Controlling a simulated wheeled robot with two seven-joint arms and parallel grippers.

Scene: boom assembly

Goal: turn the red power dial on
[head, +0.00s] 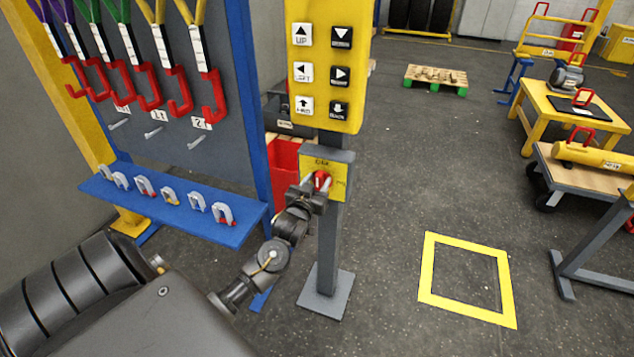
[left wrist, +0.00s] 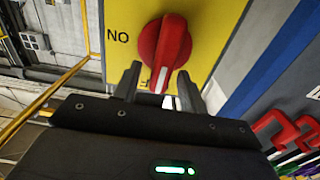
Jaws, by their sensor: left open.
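The red power dial (head: 322,180) is on a yellow plate (head: 341,166) on a grey post. The left wrist view shows the dial (left wrist: 166,48) upside down compared with the head view. Its white pointer lies toward partly hidden lettering at the plate's upper side in the head view; the "ON" lettering is to one side. My left gripper (head: 317,189) is open at the plate. In the left wrist view its fingertips (left wrist: 160,84) are on either side of the dial's pointer end, with no clear contact. My right gripper is out of view.
A yellow button panel (head: 331,119) is above the dial on the same post. A blue shelf (head: 180,222) with several shackles and a rack of hanging red hooks (head: 181,94) stand to the left. Open floor with a yellow square (head: 428,270) lies to the right.

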